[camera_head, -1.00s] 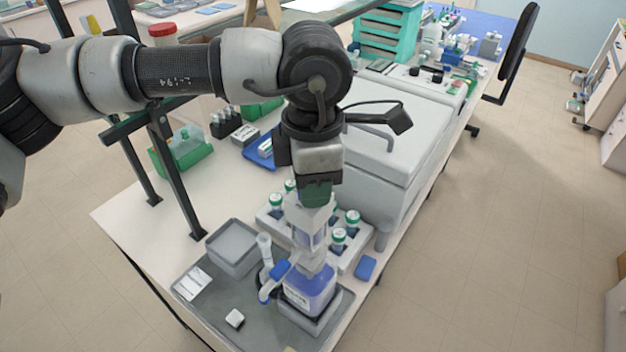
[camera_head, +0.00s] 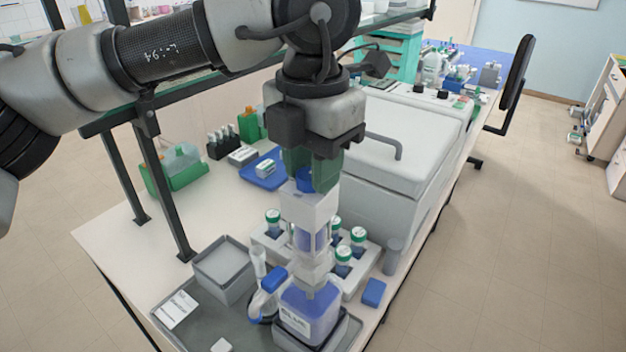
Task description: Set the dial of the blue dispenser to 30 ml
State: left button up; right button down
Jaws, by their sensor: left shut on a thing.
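The blue dispenser is a bottle of blue liquid (camera_head: 309,312) with a white pump body (camera_head: 308,208) above it. It stands upright on the front of the bench. A blue part at its top, seemingly the dial (camera_head: 307,184), shows between the green fingers of my left gripper (camera_head: 312,172). The gripper points down from above and is shut on it. The fingers hide most of the dial, and no scale or number can be read. My right gripper is not in view.
A grey tray (camera_head: 172,340) lies around the dispenser, with a grey bin (camera_head: 224,270) on its left. A rack of green-capped vials (camera_head: 350,282) stands close behind. A large white machine (camera_head: 400,190) is at the back right. A dark shelf post (camera_head: 172,190) rises at the left.

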pick_arm(q)
jog(key=shift+n+b, duration=0.3)
jog(key=shift+n, duration=0.2)
jog(key=shift+r, duration=0.1)
jog(key=o, duration=0.9)
notch_tip(320, 180, up, 11)
jog(key=shift+f+b, duration=0.15)
jog(key=shift+b, duration=0.25)
